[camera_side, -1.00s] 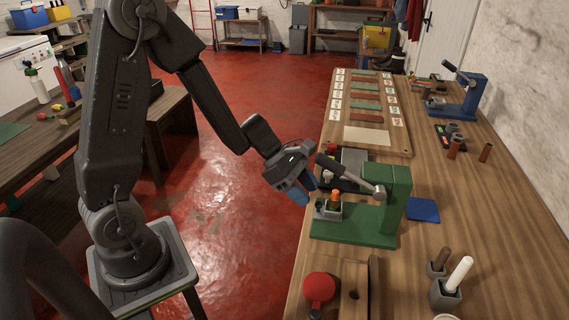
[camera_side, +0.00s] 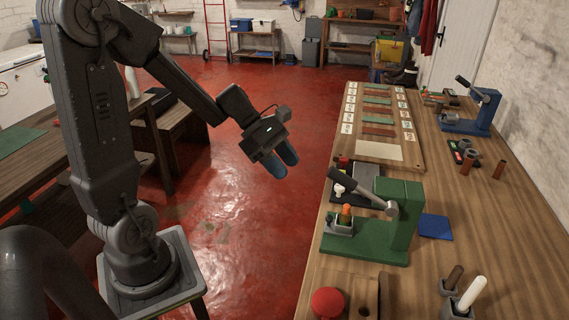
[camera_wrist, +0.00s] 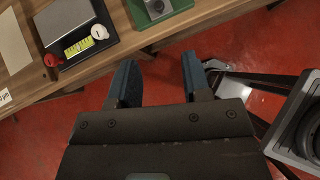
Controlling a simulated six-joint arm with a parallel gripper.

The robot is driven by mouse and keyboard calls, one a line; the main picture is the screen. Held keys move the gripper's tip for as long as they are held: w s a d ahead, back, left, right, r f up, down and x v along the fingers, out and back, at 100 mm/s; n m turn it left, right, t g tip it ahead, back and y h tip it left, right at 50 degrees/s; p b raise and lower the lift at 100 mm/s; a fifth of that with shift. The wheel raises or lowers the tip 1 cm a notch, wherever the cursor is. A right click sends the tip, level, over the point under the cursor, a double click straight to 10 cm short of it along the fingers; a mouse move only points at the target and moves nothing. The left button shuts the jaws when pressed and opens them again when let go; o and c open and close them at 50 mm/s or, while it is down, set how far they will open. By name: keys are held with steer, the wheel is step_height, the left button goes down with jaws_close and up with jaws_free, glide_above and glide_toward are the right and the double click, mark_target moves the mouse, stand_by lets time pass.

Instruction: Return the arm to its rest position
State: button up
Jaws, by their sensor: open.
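My gripper (camera_side: 283,162) hangs over the red floor in the side view, left of the right-hand workbench and clear of it. Its two blue fingers are apart with nothing between them. In the wrist view my gripper (camera_wrist: 158,80) is also open and empty, with red floor and the bench edge beyond the fingers. My arm is bent, with its forearm sloping down to the right.
The wooden workbench (camera_side: 330,270) holds a green lever press (camera_side: 395,225), a dark tray (camera_wrist: 75,30), a slotted board (camera_side: 380,155), a blue press (camera_side: 475,115) and a red knob (camera_side: 327,303). Another bench (camera_side: 60,150) stands left. Open red floor (camera_side: 240,210) lies between.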

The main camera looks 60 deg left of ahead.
steer(key=s+d+r+m+y, duration=0.3)
steer(key=s+m, duration=0.3)
steer(key=m, duration=0.6)
steer(key=s+d+r+m+t+y, duration=0.1)
steer(key=s+d+r+m+y, duration=0.3)
steer(key=m, duration=0.8)
steer(key=s+r, duration=0.1)
steer(key=s, duration=0.1)
steer(key=shift+s+r+y, duration=0.15)
steer(key=shift+s+y, duration=0.2)
steer(key=shift+y, duration=0.05)
